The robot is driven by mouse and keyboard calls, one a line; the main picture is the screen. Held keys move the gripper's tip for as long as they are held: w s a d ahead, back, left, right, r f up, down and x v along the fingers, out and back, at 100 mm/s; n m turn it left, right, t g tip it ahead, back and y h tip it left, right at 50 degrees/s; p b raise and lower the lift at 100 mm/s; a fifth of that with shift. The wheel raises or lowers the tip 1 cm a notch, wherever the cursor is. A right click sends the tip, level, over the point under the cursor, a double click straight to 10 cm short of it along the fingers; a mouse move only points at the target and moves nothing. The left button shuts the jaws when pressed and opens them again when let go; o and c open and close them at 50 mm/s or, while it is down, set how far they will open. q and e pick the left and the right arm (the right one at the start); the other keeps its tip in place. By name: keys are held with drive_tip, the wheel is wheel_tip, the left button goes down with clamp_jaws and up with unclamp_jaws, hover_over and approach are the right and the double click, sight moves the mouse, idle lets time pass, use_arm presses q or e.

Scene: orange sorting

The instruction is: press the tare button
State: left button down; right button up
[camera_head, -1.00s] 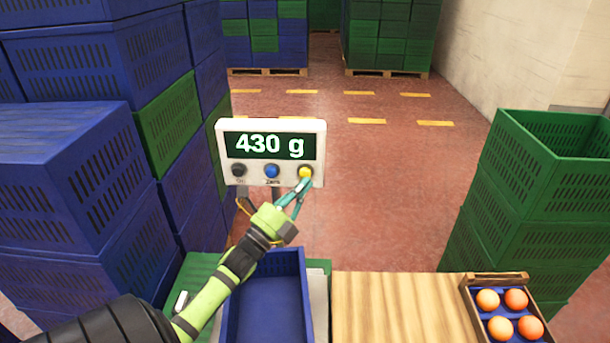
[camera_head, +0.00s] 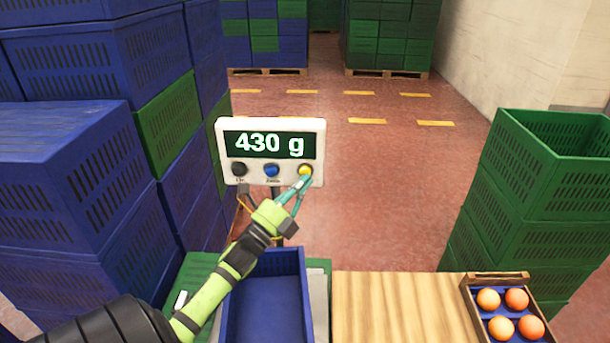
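The scale display panel (camera_head: 226,150) shows "430 g" in white on a dark green screen. Below the screen are a black button (camera_head: 239,170), a blue button (camera_head: 272,171) and a yellow button (camera_head: 306,170). The label under the yellow one is hidden by my gripper. My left gripper (camera_head: 303,184) has its teal fingertips at the lower edge of the yellow button. I cannot tell whether they touch it. The fingers look close together at the tips, but whether they are fully shut is unclear. My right gripper is not in view.
A blue crate (camera_head: 302,285) stands empty below the panel. A wooden table (camera_head: 395,305) lies right of it, with a small box (camera_head: 497,277) of several oranges. Blue crates (camera_head: 65,190) are stacked left, green crates (camera_head: 530,195) right.

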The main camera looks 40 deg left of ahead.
use_arm(q)
drive_tip(key=shift+w+a+b, duration=0.3)
drive_tip(key=shift+w+a, duration=0.05)
drive_tip(key=shift+w, duration=0.05)
idle(0.9)
drive_tip(key=shift+s+d, duration=0.15)
idle(0.3)
drive_tip(key=shift+s+d+p, duration=0.5)
drive_tip(key=shift+s, duration=0.1)
drive_tip(key=s+d+p, duration=0.2)
drive_tip(key=s+d, duration=0.1)
drive_tip(key=shift+s+d, duration=0.1)
drive_tip(key=shift+s, duration=0.3)
idle(0.9)
